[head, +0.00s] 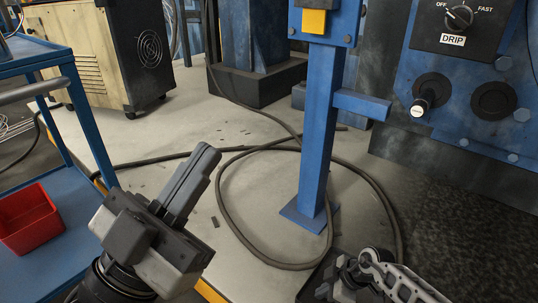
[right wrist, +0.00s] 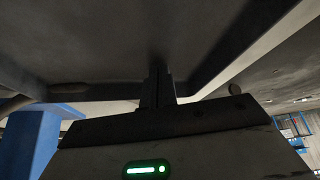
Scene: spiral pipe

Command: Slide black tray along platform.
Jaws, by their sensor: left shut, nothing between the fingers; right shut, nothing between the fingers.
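The black tray (head: 311,284) shows only in part at the bottom edge of the head view, on the light grey platform (head: 240,215). My right gripper (head: 343,268) is shut, over or against the tray, and hides much of it. In the right wrist view its closed fingers (right wrist: 157,88) point at a large dark surface, which looks like the tray seen close up. I cannot tell whether they touch it. My left gripper (head: 205,155) is shut and empty, raised over the left part of the platform, well apart from the tray.
A blue post (head: 318,140) stands on the platform just behind the tray. A dark hose (head: 225,205) loops around it. A blue cart (head: 60,245) with a red bin (head: 28,218) is at left. A blue machine with a dial (head: 459,17) is at right.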

